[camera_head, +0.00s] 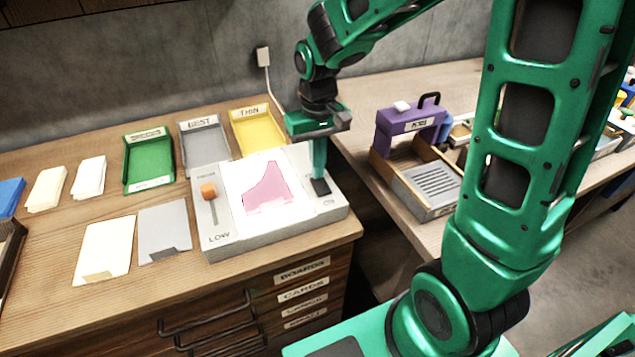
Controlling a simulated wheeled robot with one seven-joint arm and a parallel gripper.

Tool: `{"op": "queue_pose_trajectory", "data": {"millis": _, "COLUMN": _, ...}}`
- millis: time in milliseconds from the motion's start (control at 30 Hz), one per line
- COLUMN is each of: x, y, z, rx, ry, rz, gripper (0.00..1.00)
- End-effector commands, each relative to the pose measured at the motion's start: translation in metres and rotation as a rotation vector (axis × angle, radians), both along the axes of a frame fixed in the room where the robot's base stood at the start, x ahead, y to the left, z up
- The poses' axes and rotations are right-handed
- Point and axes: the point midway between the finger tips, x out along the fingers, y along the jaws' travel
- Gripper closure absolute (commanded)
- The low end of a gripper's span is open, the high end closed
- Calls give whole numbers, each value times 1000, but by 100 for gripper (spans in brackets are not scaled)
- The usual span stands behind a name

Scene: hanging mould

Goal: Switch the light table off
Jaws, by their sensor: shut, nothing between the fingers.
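The light table (285,238) is a pale grey box at the front right of the wooden bench. Its panel (240,180) glows bright white, with a pink angular piece (265,190) lying on it. A slider with an orange knob (208,190) is on its left side, the knob near the upper end and "LOW" printed at the lower end. My gripper (320,187) points down over the right side of the light table, its fingers shut and empty. The dark tips are at or just above the surface; I cannot tell whether they touch. Any switch there is hidden or indistinct.
Green (148,160), grey (204,138) and yellow (258,130) trays stand behind and left. Cards (104,248) lie left of the light table. A purple device (408,126) and a wooden box (430,185) stand on the right bench, across a gap.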

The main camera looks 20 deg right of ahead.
Motion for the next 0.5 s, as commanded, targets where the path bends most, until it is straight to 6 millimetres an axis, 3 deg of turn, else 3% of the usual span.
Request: {"op": "queue_pose_trajectory", "data": {"millis": 500, "x": 0, "y": 0, "z": -7, "rx": 0, "ry": 1, "rz": 0, "gripper": 100}}
